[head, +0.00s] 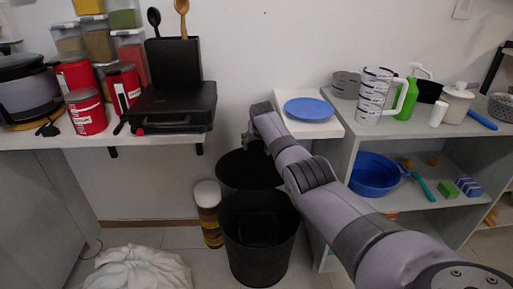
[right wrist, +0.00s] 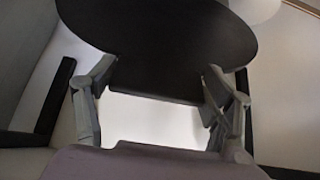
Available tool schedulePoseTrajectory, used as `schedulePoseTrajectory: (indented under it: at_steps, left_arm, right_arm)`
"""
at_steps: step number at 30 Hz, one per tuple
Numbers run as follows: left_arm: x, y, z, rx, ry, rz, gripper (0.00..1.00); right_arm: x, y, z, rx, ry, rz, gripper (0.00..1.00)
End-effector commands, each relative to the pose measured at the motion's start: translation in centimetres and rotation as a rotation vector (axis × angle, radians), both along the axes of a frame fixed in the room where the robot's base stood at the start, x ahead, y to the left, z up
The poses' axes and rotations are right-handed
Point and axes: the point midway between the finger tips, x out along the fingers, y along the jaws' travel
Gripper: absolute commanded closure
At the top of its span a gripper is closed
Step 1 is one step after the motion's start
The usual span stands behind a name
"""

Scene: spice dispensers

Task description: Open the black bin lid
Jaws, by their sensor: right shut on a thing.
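The black bin (head: 258,250) stands on the floor between the counter and the shelf unit, and its dark inside shows. The round black lid (head: 248,170) is up behind the bin's opening, tilted. My right gripper (head: 255,144) is at the lid's far upper edge, partly hidden by my own arm. In the right wrist view the lid (right wrist: 160,35) fills the top, and the fingers of my right gripper (right wrist: 160,88) are on both sides of its near edge, shut on it. My left gripper is not in view.
A striped brown and yellow container (head: 208,212) stands close to the bin's left. A white cloth heap (head: 140,270) lies on the floor. The shelf unit (head: 345,165) with a blue plate (head: 309,109) and a blue bowl (head: 374,174) is at the right. A black case (head: 174,107) sits on the left counter.

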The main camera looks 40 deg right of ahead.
Motion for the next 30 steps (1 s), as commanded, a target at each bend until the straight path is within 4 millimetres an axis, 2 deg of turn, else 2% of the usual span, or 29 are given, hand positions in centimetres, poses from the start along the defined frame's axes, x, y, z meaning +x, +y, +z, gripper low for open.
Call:
schedulePoseTrajectory:
  at_steps: [3, 17, 18, 26, 30]
  left_arm:
    - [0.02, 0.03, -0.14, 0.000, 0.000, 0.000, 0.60]
    - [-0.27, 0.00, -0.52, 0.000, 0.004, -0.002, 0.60]
    - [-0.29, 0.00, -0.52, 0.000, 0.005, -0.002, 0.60]
    - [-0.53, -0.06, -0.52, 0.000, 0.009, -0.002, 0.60]
    - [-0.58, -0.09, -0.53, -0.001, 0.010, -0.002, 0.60]
  right_arm:
    - [0.20, -0.36, 0.52, -0.002, -0.007, 0.000, 0.75]
    - [0.24, -0.45, 0.57, -0.002, -0.008, 0.000, 0.75]
    - [0.25, -0.45, 0.57, -0.002, -0.008, 0.000, 0.23]
    - [0.16, -0.41, 0.42, -0.001, -0.003, 0.001, 0.05]
    - [0.14, -0.39, 0.37, 0.000, -0.002, 0.001, 0.05]
